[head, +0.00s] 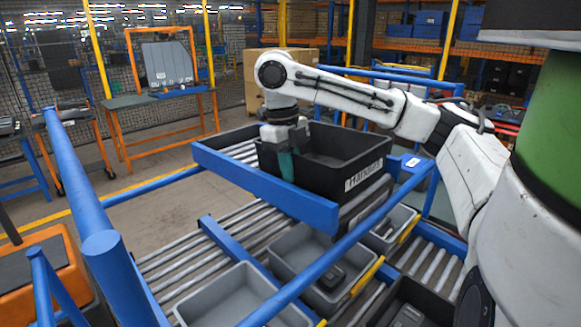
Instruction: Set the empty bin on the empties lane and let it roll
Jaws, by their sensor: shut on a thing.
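The black bin (345,172) has a white label on its near right side, and the part of its inside that I see looks empty. It is at the upper roller lane (240,150), behind the blue front rail (262,188). I cannot tell whether its base rests fully on the rollers. My gripper (285,164), with teal fingers, points down and is shut on the bin's left wall. The rail and the bin hide part of the lane.
Grey bins (240,298) stand on a lower roller lane, some holding dark items (331,279). A blue bar (335,255) crosses in front. An orange-framed stand (165,65) is at back left. Bare rollers show left of the black bin.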

